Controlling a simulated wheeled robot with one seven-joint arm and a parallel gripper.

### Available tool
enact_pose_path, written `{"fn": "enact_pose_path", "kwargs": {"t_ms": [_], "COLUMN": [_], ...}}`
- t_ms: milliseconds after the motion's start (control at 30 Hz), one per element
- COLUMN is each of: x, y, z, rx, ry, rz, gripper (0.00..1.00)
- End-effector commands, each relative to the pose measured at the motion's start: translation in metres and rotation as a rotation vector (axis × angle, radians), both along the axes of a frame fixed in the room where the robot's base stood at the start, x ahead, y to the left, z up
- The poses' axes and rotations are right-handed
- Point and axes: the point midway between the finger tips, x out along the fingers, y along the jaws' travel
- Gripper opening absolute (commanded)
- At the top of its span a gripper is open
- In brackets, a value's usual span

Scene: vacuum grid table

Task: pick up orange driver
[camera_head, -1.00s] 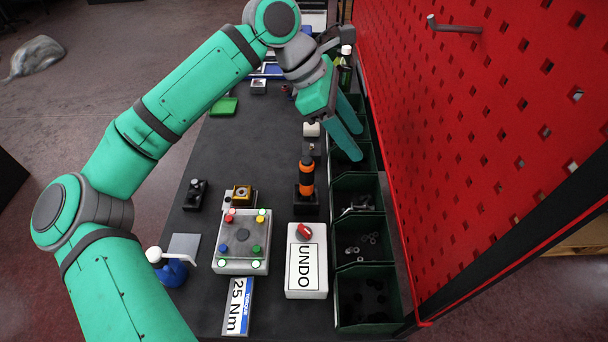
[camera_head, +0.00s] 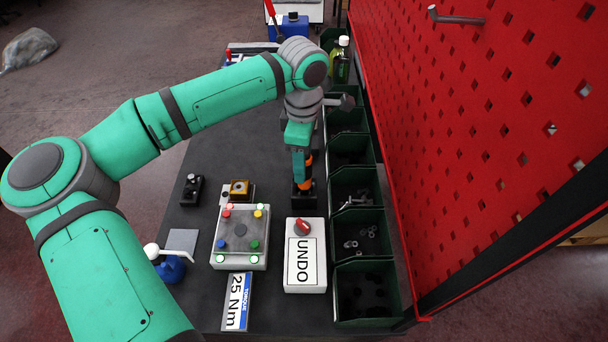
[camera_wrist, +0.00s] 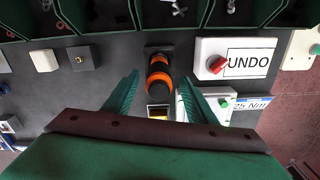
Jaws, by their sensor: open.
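The orange driver (camera_head: 308,167) stands upright in a dark block holder on the table, with black and orange bands. In the head view my gripper (camera_head: 299,165) is right at the driver and hides part of it. In the wrist view the driver (camera_wrist: 158,80) shows between the two green fingers of my gripper (camera_wrist: 160,93). The fingers are open, one on each side, with visible gaps to the driver. Whether they reach down to its grip height is hard to tell.
An UNDO box (camera_head: 306,255) with a red knob stands in front of the driver. A button box (camera_head: 241,236) and a 25 Nm sign (camera_head: 237,301) lie to the left. Green bins (camera_head: 365,312) line the right edge, below a red pegboard (camera_head: 470,120).

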Motion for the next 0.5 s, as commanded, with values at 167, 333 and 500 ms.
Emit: {"fn": "enact_pose_path", "kwargs": {"t_ms": [167, 333, 500], "x": [0.000, 0.000, 0.000], "y": [-0.004, -0.004, -0.003], "z": [-0.017, -0.042, -0.050], "rx": [-0.002, -0.003, -0.001], "ry": [0.001, 0.003, -0.001], "rz": [-0.006, -0.006, -0.004], "gripper": [0.52, 0.52, 0.52]}}
